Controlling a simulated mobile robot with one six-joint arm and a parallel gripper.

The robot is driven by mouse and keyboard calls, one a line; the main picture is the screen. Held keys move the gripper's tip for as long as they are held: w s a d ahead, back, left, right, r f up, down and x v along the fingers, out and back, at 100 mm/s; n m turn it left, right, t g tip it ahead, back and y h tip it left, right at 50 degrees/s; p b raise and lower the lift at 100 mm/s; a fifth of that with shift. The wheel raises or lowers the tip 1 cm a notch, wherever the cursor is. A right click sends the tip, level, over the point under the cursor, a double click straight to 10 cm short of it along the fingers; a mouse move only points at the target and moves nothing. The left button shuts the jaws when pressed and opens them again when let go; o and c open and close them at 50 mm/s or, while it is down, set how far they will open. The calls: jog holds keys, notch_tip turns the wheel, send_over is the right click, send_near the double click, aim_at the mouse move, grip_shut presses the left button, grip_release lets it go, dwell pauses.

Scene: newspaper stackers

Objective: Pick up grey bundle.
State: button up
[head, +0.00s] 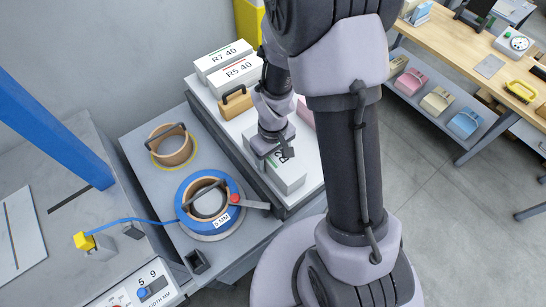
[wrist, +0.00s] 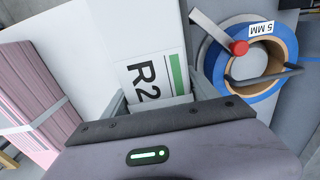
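A pale grey-white bundle (head: 288,180) with an "R2" label lies on the white bench top in the head view. It fills the upper middle of the wrist view (wrist: 140,28), its label facing the camera. My gripper (head: 273,147) is low over its far end and hides part of the label. In the wrist view the fingers of my gripper (wrist: 160,97) are spread apart, one toward each side of the bundle. Contact with its sides cannot be made out. No bundle of a plainly darker grey is in view.
A blue strap reel (head: 188,205) and a tan reel (head: 172,152) sit on the lower grey surface at left. A wooden table (head: 455,42) stands at right.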

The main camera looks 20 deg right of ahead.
grip_shut()
jog(key=shift+r, duration=0.15)
